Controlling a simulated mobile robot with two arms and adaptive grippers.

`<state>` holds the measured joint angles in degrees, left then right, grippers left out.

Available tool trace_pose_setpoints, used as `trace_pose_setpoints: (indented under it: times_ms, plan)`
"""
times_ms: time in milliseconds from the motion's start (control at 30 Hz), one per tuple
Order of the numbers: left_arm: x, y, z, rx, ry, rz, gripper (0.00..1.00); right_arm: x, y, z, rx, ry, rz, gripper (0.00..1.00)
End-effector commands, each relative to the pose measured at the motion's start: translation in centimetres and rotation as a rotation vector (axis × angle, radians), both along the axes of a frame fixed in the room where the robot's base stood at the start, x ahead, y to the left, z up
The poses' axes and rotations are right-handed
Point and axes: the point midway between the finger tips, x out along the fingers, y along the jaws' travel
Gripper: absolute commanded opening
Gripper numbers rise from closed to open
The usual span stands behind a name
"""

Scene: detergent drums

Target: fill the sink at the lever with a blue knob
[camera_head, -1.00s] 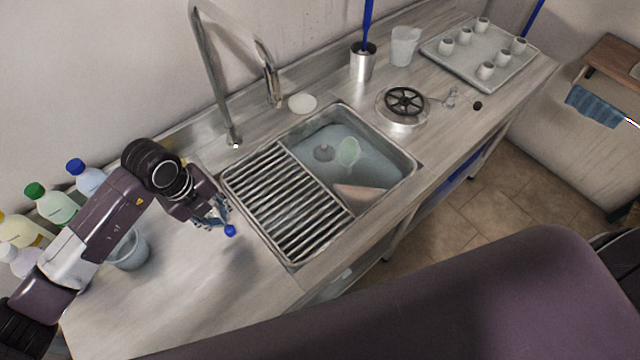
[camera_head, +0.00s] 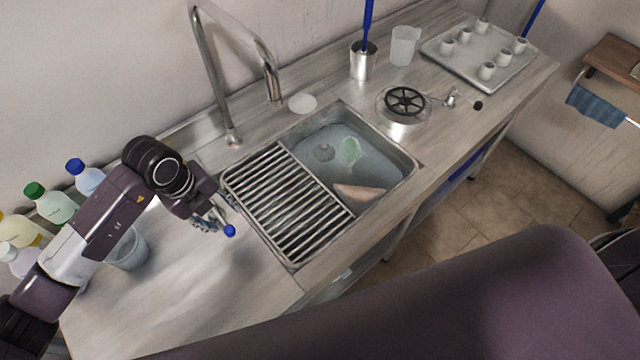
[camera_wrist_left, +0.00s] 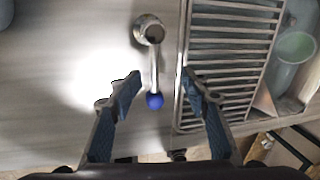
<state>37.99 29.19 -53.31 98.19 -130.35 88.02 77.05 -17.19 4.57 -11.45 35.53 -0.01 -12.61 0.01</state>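The lever's blue knob (camera_head: 230,231) stands out over the counter left of the sink; it also shows in the left wrist view (camera_wrist_left: 154,100), at the end of a metal stem from a round base (camera_wrist_left: 149,30). My left gripper (camera_head: 212,212) is open beside the lever. In the left wrist view its fingers (camera_wrist_left: 161,82) are spread on either side of the stem, apart from it. The sink (camera_head: 408,170) holds bluish water, a pale green cup (camera_head: 350,151) and a pinkish piece (camera_head: 360,193). My right gripper is not in view.
A slatted rack (camera_head: 290,205) covers the sink's left part. A tall arched faucet (camera_head: 210,70) rises behind. Bottles (camera_head: 55,206) and a grey bucket (camera_head: 128,250) stand left by my arm. The front left counter is clear.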

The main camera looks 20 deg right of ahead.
Motion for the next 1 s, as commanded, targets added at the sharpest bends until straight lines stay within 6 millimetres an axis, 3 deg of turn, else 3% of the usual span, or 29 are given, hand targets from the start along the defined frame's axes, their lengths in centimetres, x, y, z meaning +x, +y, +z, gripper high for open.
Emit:
trace_pose_setpoints:
  times_ms: [267, 1000]
  plan:
    - [0.0, 0.0, 0.3, 0.0, 0.0, 0.0, 0.42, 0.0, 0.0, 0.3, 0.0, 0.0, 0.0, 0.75]
    - [-0.3, 0.5, 4.5, 0.0, 0.0, 0.0, 0.42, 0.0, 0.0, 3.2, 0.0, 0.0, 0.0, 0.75]
